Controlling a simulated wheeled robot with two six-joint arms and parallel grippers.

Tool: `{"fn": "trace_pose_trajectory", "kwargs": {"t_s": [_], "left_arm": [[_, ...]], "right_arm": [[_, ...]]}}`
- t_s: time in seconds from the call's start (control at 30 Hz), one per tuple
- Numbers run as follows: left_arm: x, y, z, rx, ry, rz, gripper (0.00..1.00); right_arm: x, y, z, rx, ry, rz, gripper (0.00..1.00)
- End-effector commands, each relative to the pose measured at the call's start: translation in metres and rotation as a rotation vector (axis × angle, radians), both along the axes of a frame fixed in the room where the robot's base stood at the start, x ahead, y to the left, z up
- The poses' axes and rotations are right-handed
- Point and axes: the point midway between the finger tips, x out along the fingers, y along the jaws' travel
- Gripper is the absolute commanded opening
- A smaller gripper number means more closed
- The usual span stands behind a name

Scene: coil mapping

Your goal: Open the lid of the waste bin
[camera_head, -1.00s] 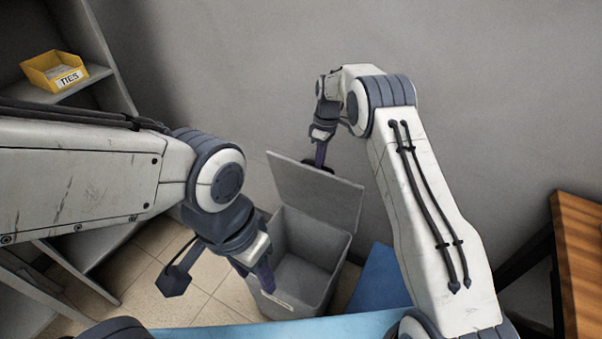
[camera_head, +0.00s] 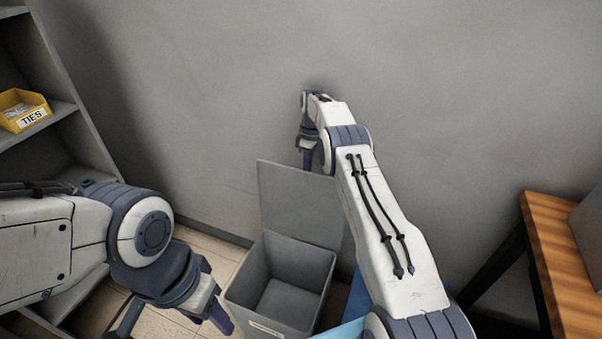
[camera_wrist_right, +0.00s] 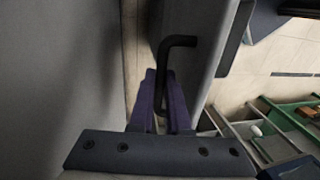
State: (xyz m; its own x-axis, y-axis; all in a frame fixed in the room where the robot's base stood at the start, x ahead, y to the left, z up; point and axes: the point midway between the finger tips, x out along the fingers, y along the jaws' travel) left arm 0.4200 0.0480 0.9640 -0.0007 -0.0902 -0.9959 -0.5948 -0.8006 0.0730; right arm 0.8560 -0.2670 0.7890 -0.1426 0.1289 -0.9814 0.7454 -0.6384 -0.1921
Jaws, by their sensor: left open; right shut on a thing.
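The grey waste bin (camera_head: 236,288) stands on the floor with its inside in view; it looks empty. Its lid (camera_head: 300,205) is raised, standing near upright at the bin's back edge. My right gripper (camera_head: 307,162) is behind the lid's top edge, its tips hidden by the lid. In the right wrist view, its purple fingers (camera_wrist_right: 164,100) are shut on the lid's black bent handle (camera_wrist_right: 180,41). My left gripper (camera_head: 172,322) is open and empty, left of the bin's front, partly cut off by the picture's lower edge.
A grey wall (camera_head: 420,90) is close behind the lid. A shelf (camera_head: 50,120) with a yellow TIES box (camera_head: 22,110) stands at the left. A wooden table (camera_head: 560,250) is at the right. Tiled floor shows left of the bin.

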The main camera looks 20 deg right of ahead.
Motion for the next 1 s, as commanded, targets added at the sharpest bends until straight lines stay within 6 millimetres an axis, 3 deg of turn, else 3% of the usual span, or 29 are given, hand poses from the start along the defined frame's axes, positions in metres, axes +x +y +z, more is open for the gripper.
{"fn": "trace_pose_trajectory", "kwargs": {"t_s": [0.33,0.37,0.4,0.43,0.8,1.0], "left_arm": [[0.000,0.000,0.000,0.000,0.000,0.000,0.50],[0.000,0.000,0.000,0.000,0.000,0.000,0.50],[0.000,0.000,0.000,0.000,0.000,0.000,0.50],[0.000,0.000,0.000,0.000,0.000,0.000,0.50],[0.000,0.000,0.000,0.000,0.000,0.000,0.50],[0.000,0.000,-0.003,0.000,0.000,0.000,0.50]], "right_arm": [[-0.004,-0.007,-0.001,-0.007,0.015,-0.004,0.00],[-0.004,-0.006,-0.001,-0.008,0.016,-0.004,0.22],[-0.004,-0.006,-0.001,-0.008,0.014,-0.004,0.38],[-0.004,-0.006,-0.001,-0.007,0.014,-0.004,0.45],[-0.001,0.000,0.002,-0.005,0.006,0.003,0.45],[-0.001,-0.002,0.030,-0.006,0.004,0.000,0.45]]}}
